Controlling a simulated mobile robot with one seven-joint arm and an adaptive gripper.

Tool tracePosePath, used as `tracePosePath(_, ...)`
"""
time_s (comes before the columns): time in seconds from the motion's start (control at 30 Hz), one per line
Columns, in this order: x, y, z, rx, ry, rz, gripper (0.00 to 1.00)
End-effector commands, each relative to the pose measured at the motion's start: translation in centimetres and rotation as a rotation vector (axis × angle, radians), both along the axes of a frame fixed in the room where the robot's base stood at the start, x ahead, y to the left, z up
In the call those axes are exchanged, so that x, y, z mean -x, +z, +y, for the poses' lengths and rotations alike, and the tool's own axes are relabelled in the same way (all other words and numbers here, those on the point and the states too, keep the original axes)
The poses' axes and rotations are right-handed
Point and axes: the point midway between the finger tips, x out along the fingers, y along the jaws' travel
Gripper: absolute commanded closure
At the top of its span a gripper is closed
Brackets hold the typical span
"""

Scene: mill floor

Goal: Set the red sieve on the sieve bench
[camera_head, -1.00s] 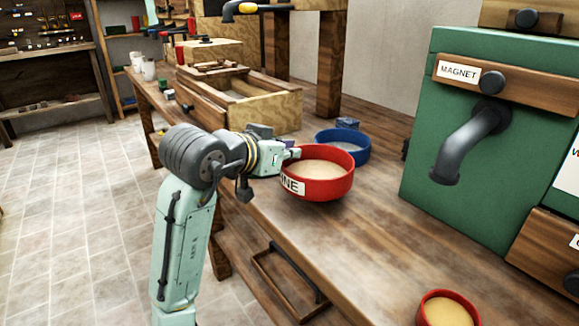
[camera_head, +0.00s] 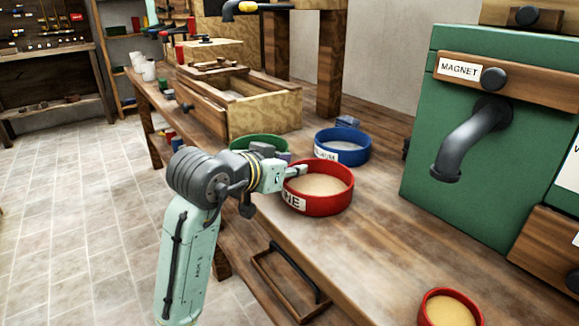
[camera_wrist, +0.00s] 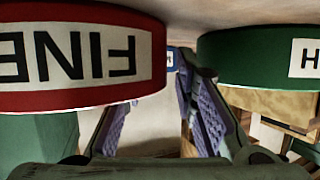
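The red sieve (camera_head: 318,200), with a white label ending in "NE" and pale flour inside, appears to rest level on the wooden bench (camera_head: 345,255). My gripper (camera_head: 299,171) is at its left rim. In the wrist view, which is upside down, the red sieve (camera_wrist: 80,92), labelled FINE, fills the upper left. My gripper (camera_wrist: 158,112) has its purple-padded fingers spread. The left finger's tip is hidden behind the red wall; the right finger is outside it, with a gap between.
A green sieve (camera_head: 260,141) stands close behind my gripper, and a blue sieve (camera_head: 342,150) behind the red one. A small red bowl (camera_head: 449,308) is at the front right. A green magnet machine (camera_head: 430,130) with a grey spout stands right.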

Motion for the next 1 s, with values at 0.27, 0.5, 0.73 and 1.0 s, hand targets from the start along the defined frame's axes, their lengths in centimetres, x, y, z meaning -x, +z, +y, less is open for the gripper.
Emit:
tracePosePath(0.27,0.2,0.5,0.1,-0.001,0.001,-0.002,0.74)
tracePosePath(0.5,3.4,2.1,2.3,0.001,0.003,-0.003,0.74)
tracePosePath(0.73,7.1,3.9,4.6,-0.001,0.002,-0.002,0.74)
tracePosePath(1.0,9.2,4.8,5.9,-0.001,0.0,0.0,0.74)
